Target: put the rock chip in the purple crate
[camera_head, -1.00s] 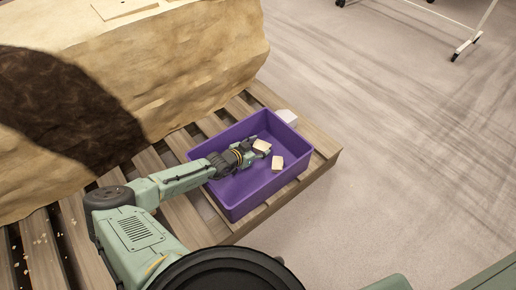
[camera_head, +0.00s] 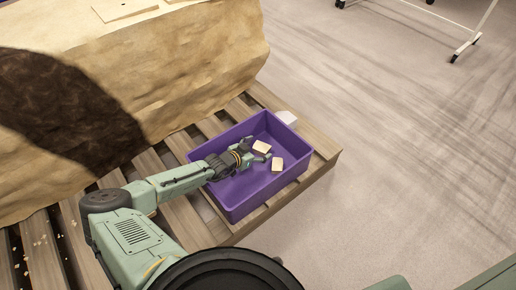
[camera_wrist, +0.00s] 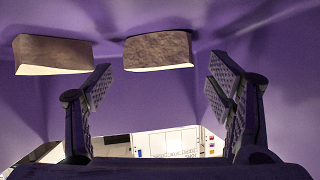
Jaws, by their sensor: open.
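The purple crate (camera_head: 228,206) stands on the wooden pallet. Two pale, blocky rock chips are inside it. One rock chip (camera_head: 261,147) is just beyond my gripper (camera_head: 258,155), and the other chip (camera_head: 277,164) is to its lower right. My gripper reaches low into the crate. In the wrist view its fingers (camera_wrist: 162,88) are spread with nothing between the pads. One chip (camera_wrist: 158,50) shows straight ahead of the gap, apart from the fingers. The other chip (camera_wrist: 52,54) shows left of the left finger. Both rest against the purple inside surface.
A large tan rock block (camera_head: 190,75) with a dark patch fills the upper left of the pallet (camera_head: 318,145). A small white object (camera_head: 286,117) sits behind the crate. The floor to the right is clear up to a white wheeled stand (camera_head: 474,38).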

